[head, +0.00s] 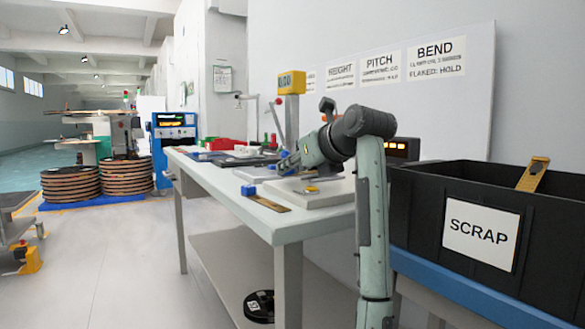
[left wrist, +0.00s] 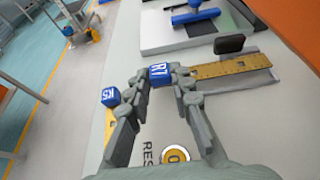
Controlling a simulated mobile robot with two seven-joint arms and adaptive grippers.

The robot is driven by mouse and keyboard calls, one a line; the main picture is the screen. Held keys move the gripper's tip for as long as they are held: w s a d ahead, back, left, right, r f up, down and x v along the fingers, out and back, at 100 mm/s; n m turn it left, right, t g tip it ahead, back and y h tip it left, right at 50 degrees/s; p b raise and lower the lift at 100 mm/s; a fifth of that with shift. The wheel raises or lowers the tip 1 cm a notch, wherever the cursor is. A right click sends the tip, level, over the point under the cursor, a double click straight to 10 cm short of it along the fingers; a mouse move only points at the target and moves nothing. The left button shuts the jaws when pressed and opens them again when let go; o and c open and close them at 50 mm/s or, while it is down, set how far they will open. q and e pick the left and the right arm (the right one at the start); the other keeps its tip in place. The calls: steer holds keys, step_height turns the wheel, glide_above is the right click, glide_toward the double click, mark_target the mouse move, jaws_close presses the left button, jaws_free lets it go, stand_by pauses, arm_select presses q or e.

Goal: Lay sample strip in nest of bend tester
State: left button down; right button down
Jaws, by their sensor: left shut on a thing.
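My left gripper (head: 287,165) is over the far side of the bend tester's pale plate (head: 335,192) in the head view. In the left wrist view its fingers (left wrist: 160,80) are shut on the blue tag marked R7 (left wrist: 160,70). The brass sample strip (left wrist: 230,67) runs right from this tag, over a grey bed (left wrist: 245,83), probably the tester's nest. I cannot tell whether the strip touches the bed. A black block (left wrist: 229,44) stands just beyond it. My right gripper is not in view.
Another brass strip (head: 270,202) with a blue K5 tag (left wrist: 110,97) lies on the table near its front edge. A yellow button (left wrist: 177,155) is on the plate. The black SCRAP bin (head: 420,205) stands at right with a brass piece (head: 533,174) sticking out.

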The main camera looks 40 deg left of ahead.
arm_select(q)
steer(key=shift+f+b, duration=0.3)
steer(key=shift+f, duration=0.15)
steer(key=c, duration=1.8)
jaws_free()
steer(key=o, duration=0.5)
steer(key=shift+c, duration=0.2)
